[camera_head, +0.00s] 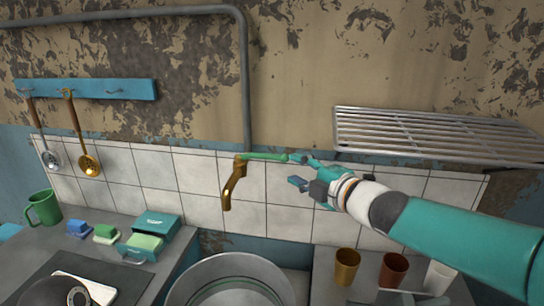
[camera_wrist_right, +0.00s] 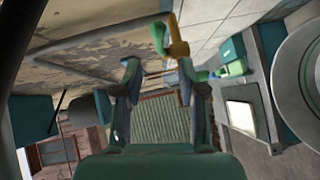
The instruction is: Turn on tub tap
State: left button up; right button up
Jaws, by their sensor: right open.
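The tap has a brass spout (camera_head: 232,182) on the tiled wall, pointing down, and a long green handle (camera_head: 265,156) reaching right from its top. My right gripper (camera_head: 297,171) is just right of the handle's free end, with its fingers open and pointing left. The upper finger is very close to the handle tip; I cannot tell whether they touch. In the right wrist view, the gripper (camera_wrist_right: 159,72) is open and empty, with the green handle (camera_wrist_right: 158,37) and brass tap body (camera_wrist_right: 178,47) beyond the fingertips. My left gripper is not in view.
A round metal tub (camera_head: 190,290) is below the tap. A wire rack (camera_head: 430,135) juts from the wall above my right arm. Several cups, including a brass one (camera_head: 346,266), stand below the arm. A green mug (camera_head: 44,208) and boxes are at left.

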aim_at(274, 159)
jog(key=p+x, duration=0.2)
jog(key=x, duration=0.8)
jog(key=shift+w+a, duration=0.25)
jog(key=shift+f, duration=0.1)
grip_shut()
